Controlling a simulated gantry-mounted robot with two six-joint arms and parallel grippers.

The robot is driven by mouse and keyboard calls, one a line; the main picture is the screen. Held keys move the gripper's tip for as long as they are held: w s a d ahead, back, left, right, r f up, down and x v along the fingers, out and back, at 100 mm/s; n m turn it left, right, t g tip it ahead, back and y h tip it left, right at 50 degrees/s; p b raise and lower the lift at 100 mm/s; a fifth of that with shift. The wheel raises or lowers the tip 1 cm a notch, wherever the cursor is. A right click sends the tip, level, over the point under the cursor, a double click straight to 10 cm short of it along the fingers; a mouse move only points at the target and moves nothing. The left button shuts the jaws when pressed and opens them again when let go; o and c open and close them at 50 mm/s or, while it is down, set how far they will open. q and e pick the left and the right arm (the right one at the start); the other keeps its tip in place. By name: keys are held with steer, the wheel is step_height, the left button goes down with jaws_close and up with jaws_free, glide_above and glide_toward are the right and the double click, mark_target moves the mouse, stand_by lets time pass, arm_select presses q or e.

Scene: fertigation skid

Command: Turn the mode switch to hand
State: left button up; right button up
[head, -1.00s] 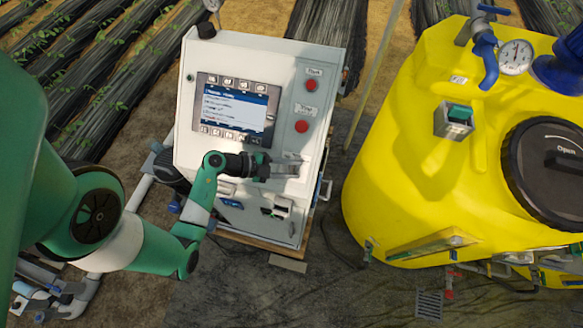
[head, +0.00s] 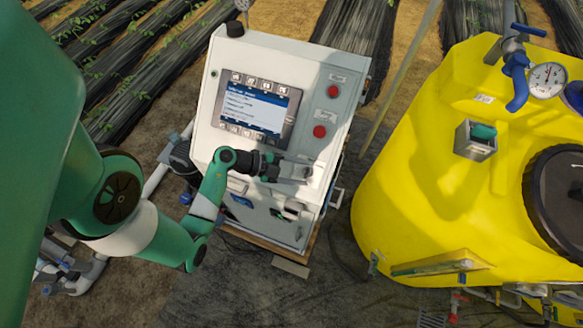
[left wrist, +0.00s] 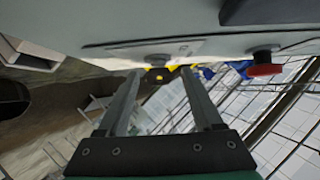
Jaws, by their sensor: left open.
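The white control panel (head: 222,140) stands in the middle of the head view. My left gripper (head: 306,174) is in front of its lower right part, below the two red buttons, and covers the area of the mode switch there. In the left wrist view my left gripper (left wrist: 160,72) is open and empty, its two fingers apart. A small round grey part, seemingly the mode switch (left wrist: 158,59), shows on a plate just beyond and between the fingertips. Its setting and any contact cannot be told. My right gripper is not in view.
Red buttons (head: 320,131) (head: 333,91) sit above my gripper on the panel; one red button (left wrist: 265,65) is right of the fingers in the wrist view. The screen (head: 255,105) is at upper left.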

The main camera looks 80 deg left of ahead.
arm_select(q)
steer(key=v, duration=1)
